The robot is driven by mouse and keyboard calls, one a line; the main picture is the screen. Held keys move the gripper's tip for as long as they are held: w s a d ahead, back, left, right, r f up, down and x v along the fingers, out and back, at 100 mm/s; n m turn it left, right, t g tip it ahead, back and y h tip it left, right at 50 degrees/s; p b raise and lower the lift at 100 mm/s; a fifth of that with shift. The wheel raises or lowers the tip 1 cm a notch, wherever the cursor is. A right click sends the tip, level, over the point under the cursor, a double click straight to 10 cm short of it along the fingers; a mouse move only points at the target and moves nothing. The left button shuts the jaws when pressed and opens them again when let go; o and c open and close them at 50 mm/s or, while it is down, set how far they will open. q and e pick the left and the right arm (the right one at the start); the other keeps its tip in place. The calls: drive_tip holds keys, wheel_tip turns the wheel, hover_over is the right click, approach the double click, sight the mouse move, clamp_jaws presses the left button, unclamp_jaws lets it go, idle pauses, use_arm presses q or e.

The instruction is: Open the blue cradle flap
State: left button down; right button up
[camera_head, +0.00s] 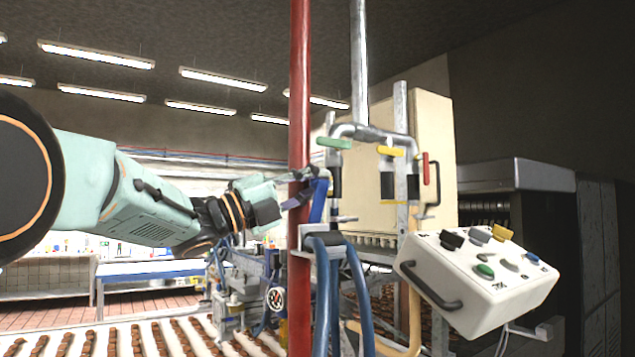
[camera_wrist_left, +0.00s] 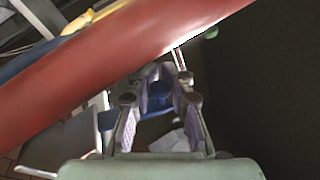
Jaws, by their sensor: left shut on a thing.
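The blue cradle flap (camera_head: 318,200) stands upright beside the red pole (camera_head: 299,90), above a grey bracket (camera_head: 322,243). My left gripper (camera_head: 305,186) reaches in from the left past the pole, with its fingers at the flap. In the left wrist view, my left gripper (camera_wrist_left: 160,82) has a blue piece (camera_wrist_left: 159,97) between its purple-padded fingers; it looks like the flap. The gripper is shut on it. My right gripper is not in view.
The red pole also crosses close in the left wrist view (camera_wrist_left: 110,72). Blue hoses (camera_head: 355,300) hang below the bracket. A white control box (camera_head: 480,280) is at the lower right.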

use_arm(q)
drive_tip(key=c, duration=1.7)
unclamp_jaws()
drive_tip(key=shift+f, duration=0.1)
drive_tip(key=o, duration=0.4)
drive_tip(key=shift+a, duration=0.25)
drive_tip(key=shift+d, duration=0.15)
drive_tip(key=shift+s, duration=0.1)
drive_tip(key=v, duration=1.2)
